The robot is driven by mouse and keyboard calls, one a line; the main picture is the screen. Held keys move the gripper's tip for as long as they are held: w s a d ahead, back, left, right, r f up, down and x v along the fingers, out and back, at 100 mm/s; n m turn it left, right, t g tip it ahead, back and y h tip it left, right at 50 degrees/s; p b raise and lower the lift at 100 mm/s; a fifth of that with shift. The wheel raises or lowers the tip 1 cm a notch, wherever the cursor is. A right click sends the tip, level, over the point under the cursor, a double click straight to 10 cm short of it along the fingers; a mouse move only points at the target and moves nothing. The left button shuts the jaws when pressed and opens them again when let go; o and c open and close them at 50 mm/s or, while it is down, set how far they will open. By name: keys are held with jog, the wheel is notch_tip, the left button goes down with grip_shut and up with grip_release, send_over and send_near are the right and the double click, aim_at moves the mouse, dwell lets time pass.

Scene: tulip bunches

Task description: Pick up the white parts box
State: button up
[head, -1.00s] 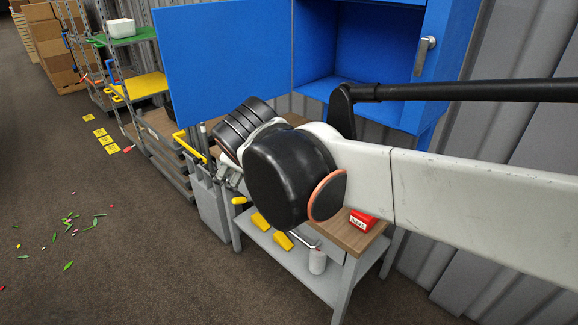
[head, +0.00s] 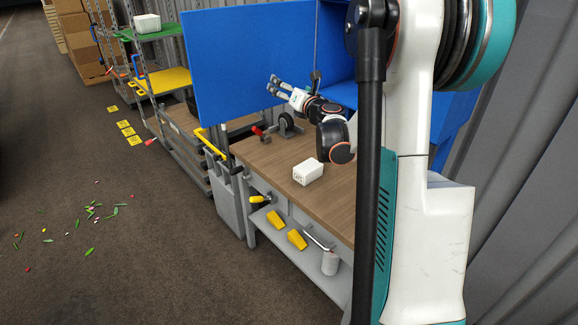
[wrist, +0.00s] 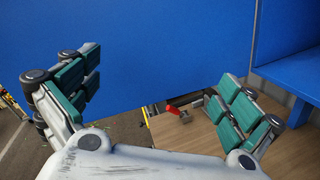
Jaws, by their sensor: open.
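A small white box (head: 308,171) with dark lettering sits on the wooden top of the workbench (head: 272,158), near its front edge, in the head view. My gripper (head: 272,85) is above the far left part of the bench, in front of the blue panel, and points left. It is well apart from the box, higher and farther back. In the wrist view its green-padded fingers (wrist: 160,88) are spread wide with nothing between them. The white box is not visible in the wrist view.
A blue panel (head: 250,52) and cabinet stand behind the bench. A red-handled clamp (wrist: 178,111) is on the bench top. A larger white bin (head: 147,23) stands on the green shelf. Yellow blocks (head: 297,239) lie on the lower shelf.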

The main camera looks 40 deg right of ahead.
jog(key=s+d+f+n+g+y, duration=0.1)
jog(key=s+d+f+n, duration=0.25)
jog(key=f, duration=0.45)
jog(key=s+d+f+n+g+y, duration=0.1)
jog(key=s+d+f+n+y, duration=0.1)
jog(key=d+f, duration=0.35)
jog(key=n+g+y+b, duration=0.1)
jog(key=n+g+y, duration=0.1)
jog(key=n, duration=0.1)
send_near(311, 168)
jog(key=b+x, duration=0.2)
jog(key=x, duration=0.4)
jog(key=shift+b+x, duration=1.25)
jog(key=shift+x, duration=1.8)
jog(key=shift+d, duration=0.15)
jog(key=c, duration=1)
